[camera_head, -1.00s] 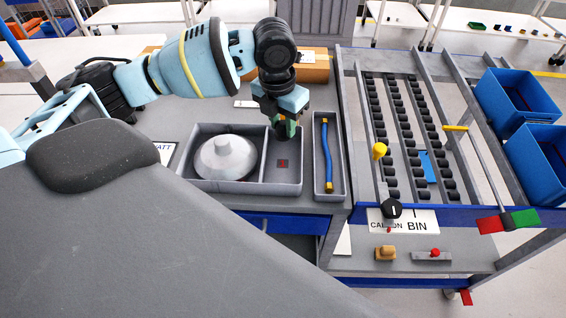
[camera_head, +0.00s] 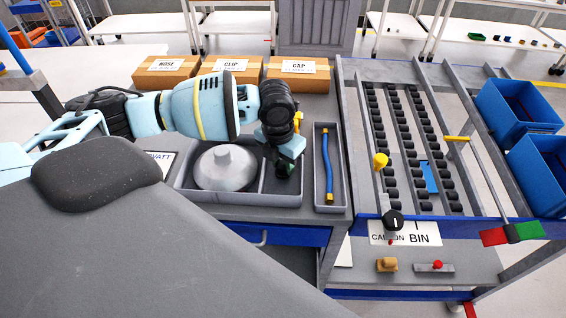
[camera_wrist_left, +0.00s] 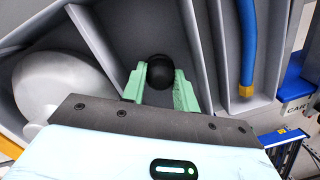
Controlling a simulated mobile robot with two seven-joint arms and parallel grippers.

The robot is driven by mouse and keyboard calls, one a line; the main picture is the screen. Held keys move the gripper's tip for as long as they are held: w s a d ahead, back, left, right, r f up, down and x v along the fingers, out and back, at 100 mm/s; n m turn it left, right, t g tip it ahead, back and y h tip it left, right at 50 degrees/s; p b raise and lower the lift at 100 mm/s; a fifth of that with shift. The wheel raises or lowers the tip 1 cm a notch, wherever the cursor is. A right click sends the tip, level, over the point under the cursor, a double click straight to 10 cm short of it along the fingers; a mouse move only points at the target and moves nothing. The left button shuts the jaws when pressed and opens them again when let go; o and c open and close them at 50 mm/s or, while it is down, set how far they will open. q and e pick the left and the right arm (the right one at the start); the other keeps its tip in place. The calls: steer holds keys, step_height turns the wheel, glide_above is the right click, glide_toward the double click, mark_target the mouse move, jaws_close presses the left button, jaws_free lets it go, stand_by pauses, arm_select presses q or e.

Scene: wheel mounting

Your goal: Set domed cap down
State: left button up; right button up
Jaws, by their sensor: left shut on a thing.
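My left gripper (camera_head: 284,172) reaches down into the right compartment of the grey divided tray (camera_head: 246,202). Its green fingers are shut on the black domed cap (camera_wrist_left: 160,70), which shows as a dark round shape between the fingertips in the left wrist view. The cap is at or just above the compartment floor; I cannot tell if it touches. In the head view the gripper mostly hides it. A large pale grey dome (camera_head: 225,167) sits in the tray's left compartment and also shows in the left wrist view (camera_wrist_left: 62,92). My right gripper is out of view.
A narrow tray (camera_head: 328,206) with a blue rod (camera_head: 327,165) stands just right of the divided tray. Labelled cardboard boxes (camera_head: 297,74) line the back. A roller rack (camera_head: 405,140) and blue bins (camera_head: 515,105) are farther right.

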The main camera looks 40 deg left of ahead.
mark_target(279, 169)
arm_select(q)
steer(key=shift+f, duration=0.2)
steer(key=shift+f, duration=0.15)
steer(key=o, duration=0.9)
steer(key=shift+o, duration=0.2)
step_height(279, 169, up, 12)
steer(key=s+p, duration=0.1)
steer(key=shift+s, duration=0.2)
